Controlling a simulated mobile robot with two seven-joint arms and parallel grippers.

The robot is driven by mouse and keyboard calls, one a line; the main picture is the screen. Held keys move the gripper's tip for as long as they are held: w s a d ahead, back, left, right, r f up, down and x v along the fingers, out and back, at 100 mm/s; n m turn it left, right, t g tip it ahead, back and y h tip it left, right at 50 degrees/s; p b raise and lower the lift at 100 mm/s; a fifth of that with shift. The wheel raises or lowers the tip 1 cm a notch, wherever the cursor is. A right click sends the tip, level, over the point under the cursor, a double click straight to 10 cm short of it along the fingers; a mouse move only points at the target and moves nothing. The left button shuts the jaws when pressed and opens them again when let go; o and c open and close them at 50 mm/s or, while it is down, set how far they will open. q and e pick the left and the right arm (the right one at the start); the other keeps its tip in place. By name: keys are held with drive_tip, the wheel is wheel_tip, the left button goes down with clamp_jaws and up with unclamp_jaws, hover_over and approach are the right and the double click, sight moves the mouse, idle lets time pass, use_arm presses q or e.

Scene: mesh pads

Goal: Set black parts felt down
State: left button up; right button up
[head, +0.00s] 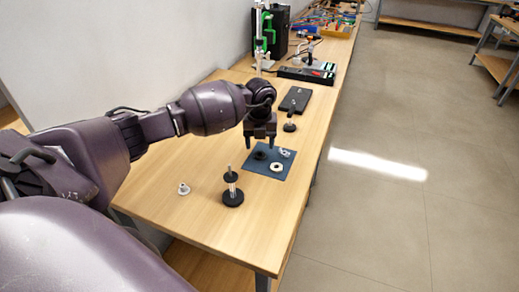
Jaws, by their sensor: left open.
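A dark blue-grey felt mat (261,169) lies flat on the wooden workbench. A small black round part (259,155) rests on its left side. A white ring (277,167) and a small silvery piece (285,153) also lie on the mat. My left gripper (260,144) points down just above the mat's far left part, over the black part. Its two fingers are apart, with nothing seen between them. Whether a fingertip touches the black part I cannot tell. My right gripper is out of view.
A black-based post with discs (232,190) and a small white part (184,189) stand nearer on the workbench (210,220). Beyond the gripper are a small black-based post (290,126), a black flat plate (295,99) and cluttered equipment. The right bench edge is clear.

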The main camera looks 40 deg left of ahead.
sight(260, 157)
use_arm(q)
wheel_tip(260, 157, up, 8)
drive_tip(key=shift+r, duration=0.15)
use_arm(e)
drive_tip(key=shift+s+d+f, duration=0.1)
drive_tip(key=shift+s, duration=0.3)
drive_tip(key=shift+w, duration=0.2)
